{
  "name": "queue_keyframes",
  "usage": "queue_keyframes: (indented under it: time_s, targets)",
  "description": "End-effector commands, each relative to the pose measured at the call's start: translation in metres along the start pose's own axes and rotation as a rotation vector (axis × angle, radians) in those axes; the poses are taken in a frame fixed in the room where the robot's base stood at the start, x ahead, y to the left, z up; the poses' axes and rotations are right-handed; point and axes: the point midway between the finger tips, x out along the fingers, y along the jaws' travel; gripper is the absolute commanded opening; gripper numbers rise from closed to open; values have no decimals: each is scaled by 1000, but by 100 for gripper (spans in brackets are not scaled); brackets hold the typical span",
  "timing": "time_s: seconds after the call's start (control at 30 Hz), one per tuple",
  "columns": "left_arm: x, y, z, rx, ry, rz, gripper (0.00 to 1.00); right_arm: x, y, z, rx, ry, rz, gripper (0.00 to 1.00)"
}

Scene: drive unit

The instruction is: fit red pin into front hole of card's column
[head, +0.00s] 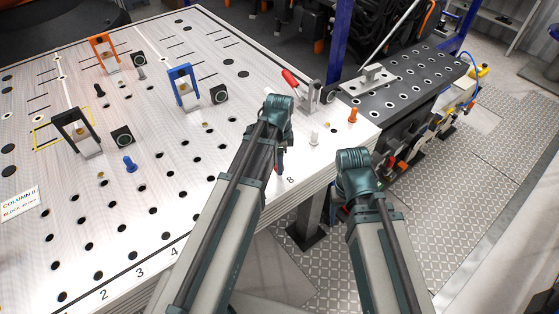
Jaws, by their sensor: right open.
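The card (19,204) lies at the table's left edge; it reads "COLUMN" with a small character, possibly 8, and "BLOCK 40 mm" below. The front edge carries column numbers, including 2, 3, 4 and, at the right, an 8. A small dark red piece (280,160), possibly the red pin, shows beside my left forearm near the 8; the arm hides much of it. My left gripper (279,101) is over the right part of the table, its jaws unclear. My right gripper (353,157) is open, just beyond the table's right edge, with nothing visible in it.
Blue (130,164), white (314,137) and orange (352,116) pins stand on the perforated table (150,220). Black (77,132), blue (183,88) and orange (104,52) frames stand further left. A red-handled clamp (291,80) is just beyond my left gripper. A dark perforated plate (415,80) is at right.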

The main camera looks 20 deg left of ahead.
Motion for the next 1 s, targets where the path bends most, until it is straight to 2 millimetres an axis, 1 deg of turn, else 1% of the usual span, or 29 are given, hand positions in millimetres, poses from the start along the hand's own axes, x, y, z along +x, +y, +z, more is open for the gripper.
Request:
queue_keyframes:
  time_s: [0.27,0.47,0.67,1.0]
  targets:
    - [0,0,0,0,0,0,64,0,0,0,0,0,0,68]
    - [-7,0,0,0,0,0,64,-7,1,0,1,0,0,68]
    - [-25,0,0,0,0,0,64,-25,2,2,5,0,-1,68]
    - [-75,0,0,0,0,0,64,-75,7,4,13,0,-3,68]
